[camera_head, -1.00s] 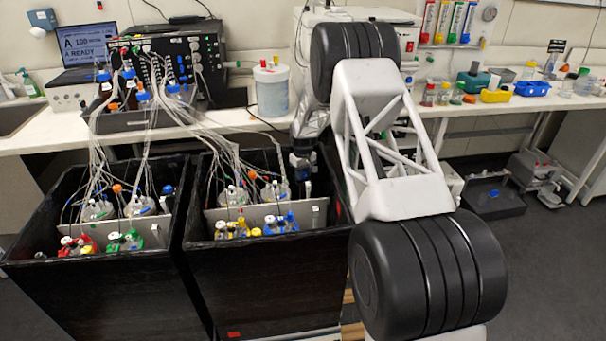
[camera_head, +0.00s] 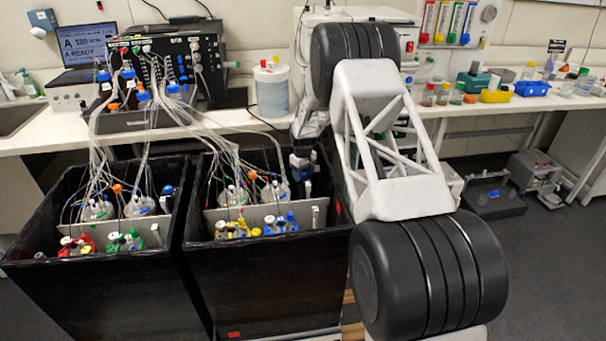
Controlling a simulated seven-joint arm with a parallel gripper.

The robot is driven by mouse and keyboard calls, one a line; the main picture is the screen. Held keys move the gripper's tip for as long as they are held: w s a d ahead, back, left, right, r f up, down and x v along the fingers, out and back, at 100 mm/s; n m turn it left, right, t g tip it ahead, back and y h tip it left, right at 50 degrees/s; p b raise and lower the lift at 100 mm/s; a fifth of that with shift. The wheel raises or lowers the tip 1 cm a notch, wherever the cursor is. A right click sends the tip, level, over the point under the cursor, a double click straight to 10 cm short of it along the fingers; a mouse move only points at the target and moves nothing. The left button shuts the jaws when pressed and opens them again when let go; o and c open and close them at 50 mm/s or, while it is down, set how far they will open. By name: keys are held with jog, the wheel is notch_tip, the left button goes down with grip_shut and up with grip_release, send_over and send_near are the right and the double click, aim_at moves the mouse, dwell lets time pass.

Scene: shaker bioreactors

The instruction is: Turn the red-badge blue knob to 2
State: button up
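A small red badge (camera_head: 233,334) is on the lower front wall of the right black box (camera_head: 270,285). A blue knob (camera_head: 168,190) shows at the back right of the left black box, with no red badge visible there. In the right box, the matching back right corner is covered by my gripper, and I cannot make out a knob beneath it. My gripper (camera_head: 303,164) points down there, behind my large arm links. It is small and dark, and its finger opening cannot be told.
Both boxes hold tubed bottles and coloured caps. Tubes run up to a black control unit (camera_head: 180,62) on the white bench. A white bucket (camera_head: 272,90) stands behind the right box. The box walls close in around my gripper.

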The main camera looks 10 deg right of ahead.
aim_at(303, 173)
jog(key=shift+r, duration=0.15)
jog(key=shift+r, duration=3.75)
jog(key=shift+r, duration=0.15)
